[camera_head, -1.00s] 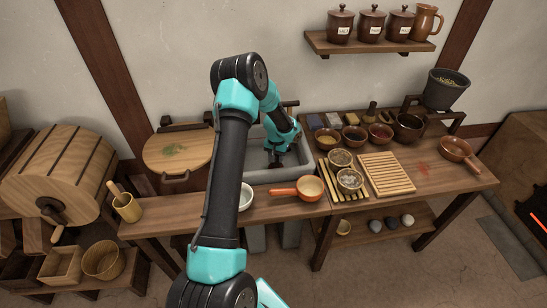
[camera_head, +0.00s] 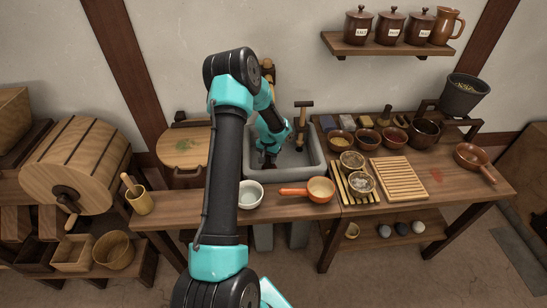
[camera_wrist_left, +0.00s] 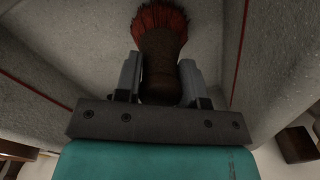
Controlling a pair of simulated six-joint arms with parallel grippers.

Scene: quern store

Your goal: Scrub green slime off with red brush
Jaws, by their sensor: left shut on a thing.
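My left gripper (camera_head: 267,162) reaches down into the grey stone sink (camera_head: 318,170) in the head view. It is shut on the brush, whose dark handle (camera_wrist_left: 160,75) sits between the fingers in the left wrist view. Its red bristles (camera_wrist_left: 160,18) point away from the gripper, towards the pale sink surface. Whether they touch it, I cannot tell. A green patch (camera_head: 185,145) shows on the round wooden board left of the sink. No green shows in the wrist view. My right gripper is not in view.
A wooden tap (camera_head: 303,118) rises at the sink's back edge. A white bowl (camera_head: 250,194) and an orange-handled pan (camera_head: 318,190) stand before the sink. Several bowls and a slatted rack (camera_head: 399,177) crowd the right. A red stain (camera_head: 436,175) marks the bare wood there.

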